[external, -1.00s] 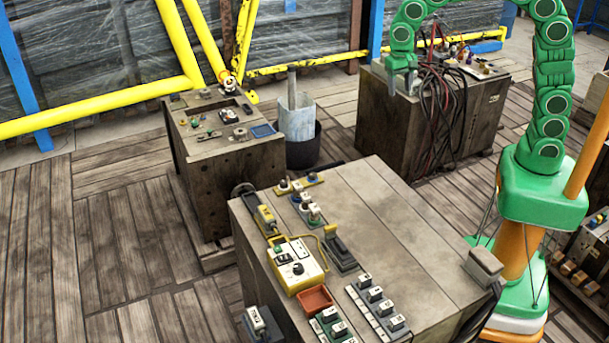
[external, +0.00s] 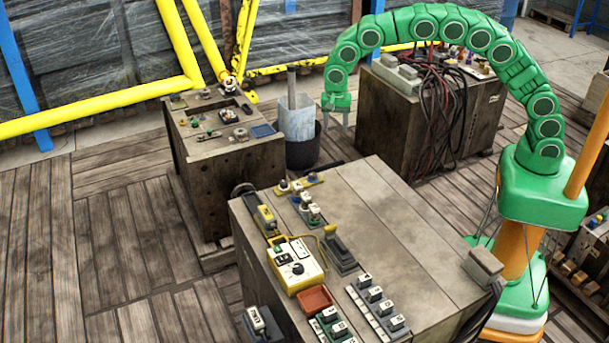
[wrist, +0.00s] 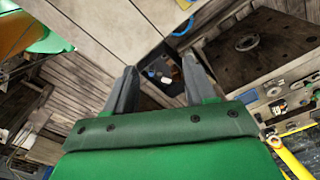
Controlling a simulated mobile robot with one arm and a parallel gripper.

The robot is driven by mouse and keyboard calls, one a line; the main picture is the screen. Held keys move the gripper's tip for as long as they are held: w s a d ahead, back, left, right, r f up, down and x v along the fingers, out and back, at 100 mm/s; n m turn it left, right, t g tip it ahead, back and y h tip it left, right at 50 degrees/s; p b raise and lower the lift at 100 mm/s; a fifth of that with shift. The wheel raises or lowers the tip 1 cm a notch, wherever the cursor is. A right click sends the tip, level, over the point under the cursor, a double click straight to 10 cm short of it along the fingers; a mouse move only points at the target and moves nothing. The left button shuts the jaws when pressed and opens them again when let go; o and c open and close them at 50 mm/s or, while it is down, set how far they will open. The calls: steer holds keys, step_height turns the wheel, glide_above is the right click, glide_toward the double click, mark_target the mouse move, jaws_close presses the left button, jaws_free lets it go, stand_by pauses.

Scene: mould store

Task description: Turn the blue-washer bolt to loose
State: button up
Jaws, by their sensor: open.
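My gripper (external: 336,119) is in the upper middle of the external view, raised in the air with its two fingers apart and pointing down. In the wrist view my gripper (wrist: 157,88) is also open, with nothing between its fingertips. Small bolt-like parts, some with white tops, stand on a yellow strip (external: 311,180) and a dark strip (external: 296,202) at the back left of the front block. Blue shows among them, but they are too small to tell which is the blue-washer bolt. My gripper is well above and apart from them.
The front block (external: 400,215) carries a yellow control box (external: 311,268), a red tray (external: 315,297) and rows of labelled parts. A second block (external: 215,150) stands behind left, a dark bin (external: 303,153) beside it. Cables (external: 434,110) hang over the back block (external: 482,115).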

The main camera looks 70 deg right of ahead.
mark_target(313, 174)
steer(key=w+a+f, duration=0.1)
steer(key=a+f, duration=0.1)
steer(key=w+a+f+m, duration=0.1)
steer(key=w+a+f, duration=0.1)
steer(key=f, duration=0.1)
steer(key=w+a+f+m, duration=0.1)
steer(key=w+a+f, duration=0.1)
steer(key=f, duration=0.1)
steer(key=shift+w+a+y, duration=0.1)
steer(key=shift+y, duration=0.2)
steer(key=shift+w+a+f+m, duration=0.15)
steer(key=shift+a+f+m, duration=0.15)
steer(key=shift+f, duration=4.1)
steer(key=shift+c, duration=0.3)
jaws_close()
